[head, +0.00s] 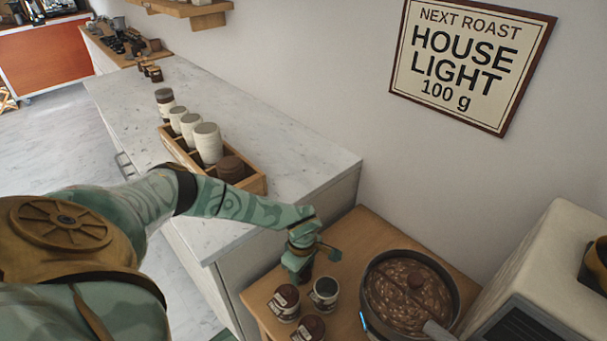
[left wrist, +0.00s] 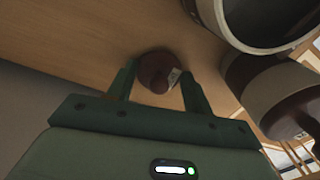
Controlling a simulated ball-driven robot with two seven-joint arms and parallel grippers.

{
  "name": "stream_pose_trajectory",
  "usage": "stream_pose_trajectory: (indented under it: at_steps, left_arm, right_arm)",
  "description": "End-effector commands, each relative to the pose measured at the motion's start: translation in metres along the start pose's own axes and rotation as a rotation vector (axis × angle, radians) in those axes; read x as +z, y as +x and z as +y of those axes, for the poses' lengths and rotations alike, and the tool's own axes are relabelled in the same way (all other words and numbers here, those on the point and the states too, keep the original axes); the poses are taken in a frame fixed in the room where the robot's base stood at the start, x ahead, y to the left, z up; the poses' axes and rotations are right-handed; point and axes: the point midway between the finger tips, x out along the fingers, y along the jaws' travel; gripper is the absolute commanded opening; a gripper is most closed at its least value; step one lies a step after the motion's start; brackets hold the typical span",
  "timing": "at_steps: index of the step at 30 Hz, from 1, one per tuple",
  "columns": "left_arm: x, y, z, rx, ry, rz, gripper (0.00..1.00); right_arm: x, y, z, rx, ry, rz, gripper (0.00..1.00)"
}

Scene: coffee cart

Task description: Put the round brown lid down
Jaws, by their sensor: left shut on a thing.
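My left gripper (head: 304,262) is over the small wooden table, beside the jars. In the left wrist view the gripper (left wrist: 155,82) is shut on the round brown lid (left wrist: 154,70), which sits between its two fingertips. In the head view only a little of the lid (head: 306,276) shows beneath the gripper. The lid is close to the tabletop; I cannot tell if it touches. An open jar (head: 325,294) without a lid stands just right of the gripper; its rim also shows in the left wrist view (left wrist: 222,22). My right gripper is not in view.
Two jars with brown lids (head: 285,299) (head: 309,328) stand near the open jar. A round roaster pan (head: 370,316) of brown beans is to the right, with a pale machine (head: 540,262) beyond. A wooden crate (head: 254,186) of canisters stands on the counter (head: 290,150).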

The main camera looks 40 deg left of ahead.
Motion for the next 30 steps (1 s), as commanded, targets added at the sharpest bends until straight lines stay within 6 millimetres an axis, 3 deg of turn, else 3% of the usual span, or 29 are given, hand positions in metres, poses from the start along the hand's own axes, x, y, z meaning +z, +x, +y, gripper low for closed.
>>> stream_pose_trajectory:
  at_steps: [10,11,12,13,23,30]
  left_arm:
    - [0.0,0.004,0.001,0.002,0.0,0.0,0.29]
    - [0.0,0.003,0.001,0.002,0.0,0.0,0.59]
    - [0.0,0.003,0.001,0.002,0.0,0.0,0.7]
    - [0.0,0.003,0.001,0.002,0.0,0.0,0.73]
    - [0.0,-0.004,0.001,0.003,0.0,0.0,0.73]
    - [-0.001,-0.053,0.002,0.007,0.0,-0.001,0.73]
  right_arm:
    - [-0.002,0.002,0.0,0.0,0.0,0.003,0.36]
    - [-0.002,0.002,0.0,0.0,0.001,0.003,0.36]
    - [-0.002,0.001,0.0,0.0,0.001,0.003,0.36]
    - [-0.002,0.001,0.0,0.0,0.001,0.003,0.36]
    - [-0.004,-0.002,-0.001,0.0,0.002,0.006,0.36]
    - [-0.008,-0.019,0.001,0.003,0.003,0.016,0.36]
